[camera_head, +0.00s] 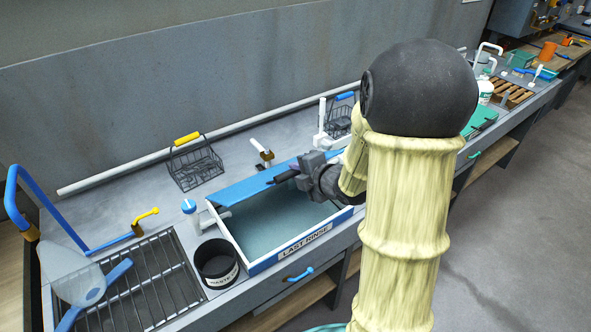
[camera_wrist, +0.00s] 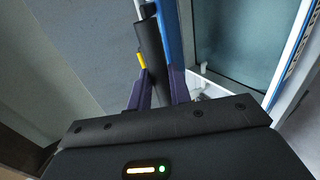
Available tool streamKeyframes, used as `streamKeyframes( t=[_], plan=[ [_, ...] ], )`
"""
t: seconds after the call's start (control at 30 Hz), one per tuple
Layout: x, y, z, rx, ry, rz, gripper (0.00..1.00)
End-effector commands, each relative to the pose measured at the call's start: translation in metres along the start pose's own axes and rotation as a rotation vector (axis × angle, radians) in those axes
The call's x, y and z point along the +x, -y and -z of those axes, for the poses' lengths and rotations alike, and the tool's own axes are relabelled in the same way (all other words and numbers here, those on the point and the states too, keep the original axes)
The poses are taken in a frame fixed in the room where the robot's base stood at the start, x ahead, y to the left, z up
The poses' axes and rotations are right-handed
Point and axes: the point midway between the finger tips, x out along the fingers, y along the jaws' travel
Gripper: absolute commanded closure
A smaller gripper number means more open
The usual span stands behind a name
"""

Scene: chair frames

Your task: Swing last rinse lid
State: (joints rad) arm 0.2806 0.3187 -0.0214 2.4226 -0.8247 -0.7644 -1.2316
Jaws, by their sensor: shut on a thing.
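The last rinse tub (camera_head: 292,250) is a white-rimmed box with a "LAST RINSE" label on its front, and its inside shows pale blue-green. Its blue lid (camera_head: 245,187) is tilted open along the back side, leaving the front of the tub uncovered. My gripper (camera_head: 284,177) is at the lid's edge above the tub. In the wrist view its two dark fingers (camera_wrist: 158,90) are shut on the lid's black handle (camera_wrist: 151,52), with the blue lid edge (camera_wrist: 172,40) beside it. My arm hides the tub's right rear part.
A black waste bin (camera_head: 216,264) and a blue-capped bottle (camera_head: 190,212) stand just left of the tub. A wire basket (camera_head: 195,165) with a yellow handle stands behind. A drain rack (camera_head: 150,285) is at left. A long pipe runs along the wall.

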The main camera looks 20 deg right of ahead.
Motion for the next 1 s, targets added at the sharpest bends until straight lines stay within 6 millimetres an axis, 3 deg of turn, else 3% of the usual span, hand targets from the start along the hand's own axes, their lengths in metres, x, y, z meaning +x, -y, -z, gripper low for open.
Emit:
streamKeyframes(
  t=[0.27,1.0],
  plan=[
    [-0.001,0.001,-0.001,0.001,0.003,-0.001,1.0],
    [-0.003,0.067,-0.001,0.001,0.004,0.001,1.0]
  ],
)
